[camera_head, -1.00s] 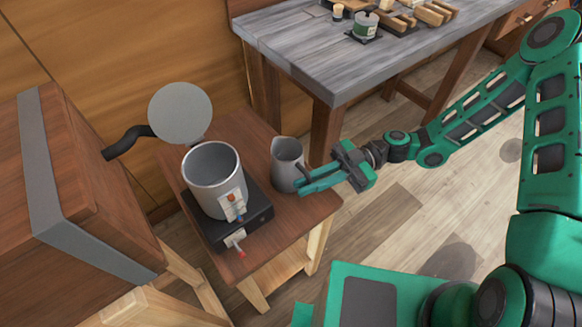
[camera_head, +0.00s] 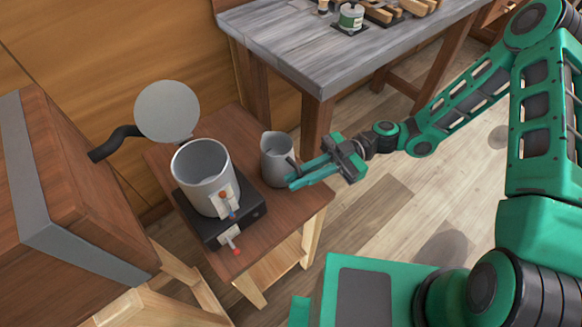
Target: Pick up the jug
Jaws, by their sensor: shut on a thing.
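The grey metal jug (camera_head: 274,161) stands upright at the right side of a small wooden table (camera_head: 290,212), beside a larger pot. Its dark handle (camera_head: 294,166) faces right, toward my gripper. My gripper (camera_head: 296,179) reaches in from the right, with its green fingers at the handle side of the jug. It is shut on the jug's handle. The fingertips partly cover the handle and the lower right of the jug. I see no clear gap between the jug's base and the table.
A big grey pot (camera_head: 205,180) sits on a black burner (camera_head: 222,222) left of the jug, with a round lid (camera_head: 167,111) raised behind it. A wooden box (camera_head: 75,185) stands at left. A grey workbench (camera_head: 330,65) with tools stands behind.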

